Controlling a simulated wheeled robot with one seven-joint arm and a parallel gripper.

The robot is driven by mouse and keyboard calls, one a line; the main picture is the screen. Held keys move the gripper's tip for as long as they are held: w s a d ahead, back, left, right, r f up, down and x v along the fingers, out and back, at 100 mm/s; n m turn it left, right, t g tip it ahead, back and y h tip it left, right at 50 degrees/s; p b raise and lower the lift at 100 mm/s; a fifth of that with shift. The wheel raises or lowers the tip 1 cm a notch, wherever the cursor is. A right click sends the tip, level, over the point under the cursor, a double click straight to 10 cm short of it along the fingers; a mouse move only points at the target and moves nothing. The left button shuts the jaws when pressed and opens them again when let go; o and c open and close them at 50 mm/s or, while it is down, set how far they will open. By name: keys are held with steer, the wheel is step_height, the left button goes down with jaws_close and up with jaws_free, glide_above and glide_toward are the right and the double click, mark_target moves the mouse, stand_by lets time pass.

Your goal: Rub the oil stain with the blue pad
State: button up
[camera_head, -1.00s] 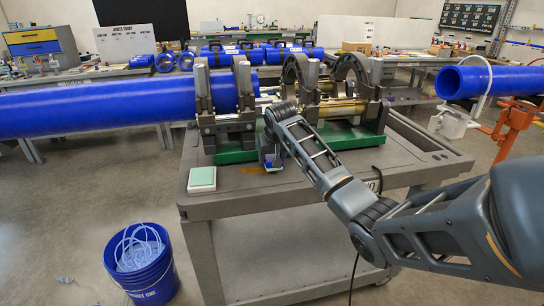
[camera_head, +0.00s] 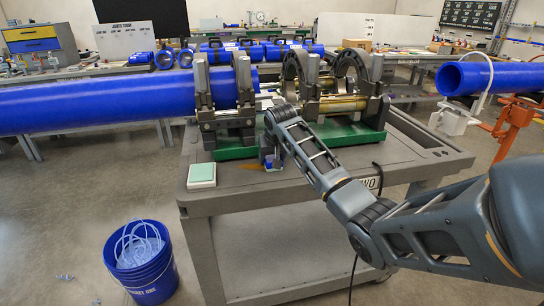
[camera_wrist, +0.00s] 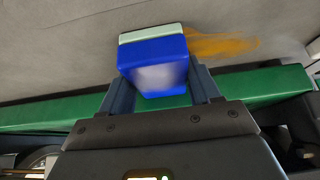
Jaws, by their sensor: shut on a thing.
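The blue pad (camera_wrist: 158,66), a blue block with a pale green-white face on its far side, is between the fingers of my gripper (camera_wrist: 160,88) in the wrist view. My gripper is shut on it. The oil stain (camera_wrist: 222,45) is an orange-brown smear on the grey cart top, just right of the pad in the wrist view, and the pad's edge overlaps its left end in the picture. In the head view my gripper (camera_head: 270,158) is low over the cart top, and a bit of the stain (camera_head: 252,165) shows to its left. Whether the pad touches the surface is unclear.
The grey cart (camera_head: 300,193) carries the pipe fusion machine (camera_head: 320,105) on a green base (camera_wrist: 40,117), close beside my gripper. A pale green and white block (camera_head: 201,175) lies on the cart's left front. A blue bucket (camera_head: 150,280) stands on the floor.

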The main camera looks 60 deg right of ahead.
mark_target(248, 165)
steer(key=shift+w+a+r+p, duration=0.1)
steer(key=shift+w+a+p, duration=0.5)
steer(key=shift+w+a, duration=0.7)
steer(key=shift+w+a+f, duration=0.1)
steer(key=shift+w+a, duration=0.6)
steer(key=shift+w, duration=0.2)
steer(key=shift+w+a+f, duration=0.1)
steer(key=shift+w+a, duration=0.55)
steer(key=shift+w, duration=0.2)
steer(key=shift+w+a+r+p, duration=0.1)
steer(key=shift+w+a+p, duration=0.45)
steer(key=shift+w+a, duration=0.9)
steer(key=shift+d, duration=0.25)
steer(key=shift+s+d+p, duration=0.5)
steer(key=shift+s+d, duration=0.1)
steer(key=shift+s, duration=0.2)
steer(key=shift+s+d+p, duration=0.5)
steer(key=shift+s+d, duration=0.1)
steer(key=shift+s, duration=0.15)
steer(key=shift+s+d+p, duration=1)
steer(key=shift+s+d, duration=0.65)
steer(key=shift+s, duration=0.2)
steer(key=shift+s+d+p, duration=0.3)
steer(key=shift+s+d, duration=0.65)
steer(key=shift+s, duration=0.2)
